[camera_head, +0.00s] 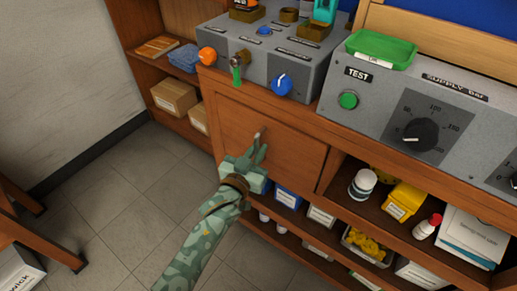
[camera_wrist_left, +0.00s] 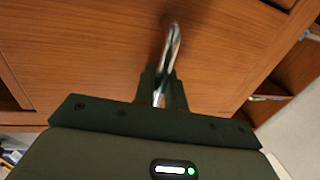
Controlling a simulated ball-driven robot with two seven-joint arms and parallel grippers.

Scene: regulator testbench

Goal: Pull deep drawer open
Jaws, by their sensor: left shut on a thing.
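The deep drawer (camera_head: 290,150) is a plain brown wooden front in the bench, below the grey test panel. It looks about flush with the bench face; I cannot tell if there is a small gap. Its metal bar handle (camera_head: 257,136) shows just above my left gripper (camera_head: 252,158). In the left wrist view the shiny handle (camera_wrist_left: 172,48) runs down between the fingers of the left gripper (camera_wrist_left: 165,88), which is shut on it. The drawer front (camera_wrist_left: 100,65) fills most of that view. The fingers hide the handle's lower part. My right gripper is not in view.
Right of the drawer, an open shelf holds a white jar (camera_head: 363,183), yellow bins (camera_head: 403,202) and a red-capped bottle (camera_head: 427,227). Cardboard boxes (camera_head: 174,97) stand on shelves to the left. The tiled floor (camera_head: 125,205) before the drawer is clear apart from my arm.

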